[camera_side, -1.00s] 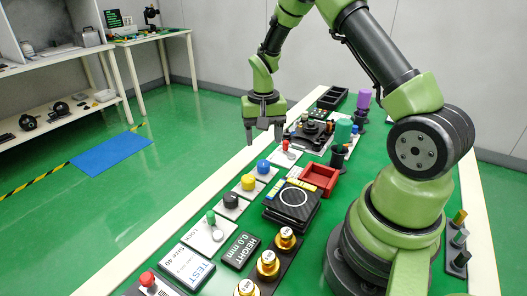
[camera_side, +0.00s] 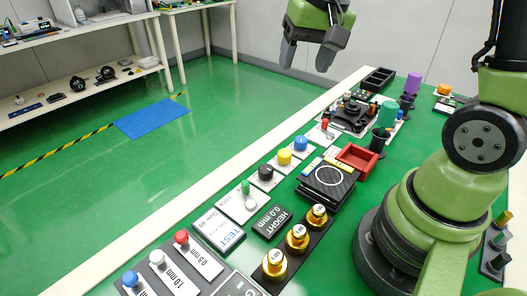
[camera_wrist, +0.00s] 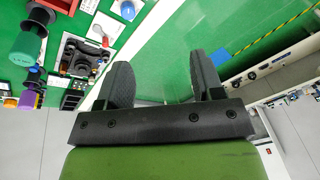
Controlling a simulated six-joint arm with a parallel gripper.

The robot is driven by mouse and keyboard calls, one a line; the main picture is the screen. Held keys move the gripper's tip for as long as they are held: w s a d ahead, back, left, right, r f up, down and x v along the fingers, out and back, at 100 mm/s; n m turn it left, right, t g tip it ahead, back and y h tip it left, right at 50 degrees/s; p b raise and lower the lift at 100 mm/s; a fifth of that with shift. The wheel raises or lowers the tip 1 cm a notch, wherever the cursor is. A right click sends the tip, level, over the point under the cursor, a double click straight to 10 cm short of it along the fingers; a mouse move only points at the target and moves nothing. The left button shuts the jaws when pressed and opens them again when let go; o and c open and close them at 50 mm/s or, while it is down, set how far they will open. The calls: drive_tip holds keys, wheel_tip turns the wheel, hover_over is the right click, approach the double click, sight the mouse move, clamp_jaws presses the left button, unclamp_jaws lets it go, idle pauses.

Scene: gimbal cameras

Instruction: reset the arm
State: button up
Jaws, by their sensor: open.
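My gripper (camera_side: 307,58) is at the top of the side view, high above the floor beyond the table's far-left edge. Its two dark fingers are spread apart with nothing between them. In the wrist view my gripper (camera_wrist: 165,85) shows both fingers apart, with green floor beyond. The work table (camera_side: 100,268) lies below and to the right of it, and the gripper touches nothing.
The table holds brass weights (camera_side: 297,237), a black scale (camera_side: 327,180), a red tray (camera_side: 357,158), colored buttons (camera_side: 285,157), a gimbal-like device (camera_side: 352,112) and a purple cylinder (camera_side: 413,82). A blue mat (camera_side: 150,118) lies on open floor. A shelf (camera_side: 75,100) stands at left.

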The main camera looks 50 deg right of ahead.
drive_tip(key=s+a+r+n+t+y, duration=0.1)
drive_tip(key=s+a+r+t, duration=0.1)
drive_tip(key=s, duration=0.4)
drive_tip(key=s+a+r+n+t+y, duration=0.1)
drive_tip(key=s+a+r+n+t, duration=0.1)
drive_tip(key=s+a+r, duration=0.2)
drive_tip(key=s+a, duration=0.2)
drive_tip(key=s, duration=0.1)
drive_tip(key=shift+a+r+n, duration=0.2)
drive_tip(key=shift+n, duration=0.1)
